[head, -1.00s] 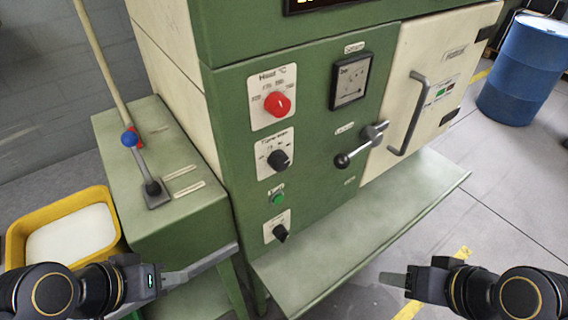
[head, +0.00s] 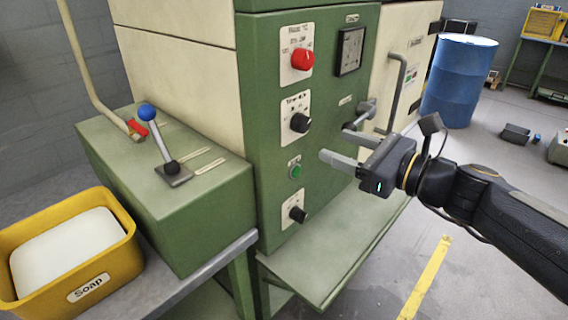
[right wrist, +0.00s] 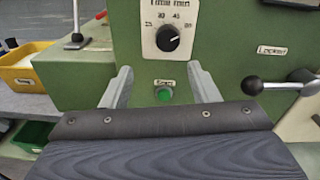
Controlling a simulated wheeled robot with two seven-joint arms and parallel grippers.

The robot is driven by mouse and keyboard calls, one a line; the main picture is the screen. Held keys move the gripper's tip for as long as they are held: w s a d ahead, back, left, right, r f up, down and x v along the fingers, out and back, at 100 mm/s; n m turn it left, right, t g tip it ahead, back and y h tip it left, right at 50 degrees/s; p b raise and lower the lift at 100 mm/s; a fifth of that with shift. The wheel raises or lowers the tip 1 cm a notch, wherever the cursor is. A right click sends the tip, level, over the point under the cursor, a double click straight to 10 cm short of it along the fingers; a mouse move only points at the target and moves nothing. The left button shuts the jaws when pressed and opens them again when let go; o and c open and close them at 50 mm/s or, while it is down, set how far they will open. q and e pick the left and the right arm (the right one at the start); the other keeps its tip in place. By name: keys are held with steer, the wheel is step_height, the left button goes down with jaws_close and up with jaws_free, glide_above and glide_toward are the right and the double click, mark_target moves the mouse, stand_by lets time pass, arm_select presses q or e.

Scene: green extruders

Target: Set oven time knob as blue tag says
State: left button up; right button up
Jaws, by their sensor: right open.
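The time knob (head: 300,123) is a black dial on a white "Time min" plate on the green oven front. In the right wrist view the time knob (right wrist: 168,38) sits above my fingers, with numbers around it; its exact setting is hard to read. My right gripper (head: 338,155) is open and empty, in front of the panel, below and right of the knob. In the right wrist view its two fingers (right wrist: 160,88) stand apart on either side of the green button (right wrist: 164,95). My left gripper is out of view. I see no blue tag.
A red heat knob (head: 303,59) is above the time knob, and another black knob (head: 297,214) is below. A locker lever (head: 361,120) sticks out right of the panel. A green shelf (head: 335,262) juts out underneath. A yellow soap bin (head: 128,252) stands left.

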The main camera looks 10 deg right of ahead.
mark_target(306, 127)
steer(key=shift+m+t, duration=0.4)
steer(key=shift+m, duration=0.5)
steer(key=x, duration=0.8)
steer(key=shift+w+d+r+b, duration=0.15)
steer(key=shift+w+d+b, duration=0.1)
steer(key=shift+w+b, duration=0.1)
steer(key=c, duration=1)
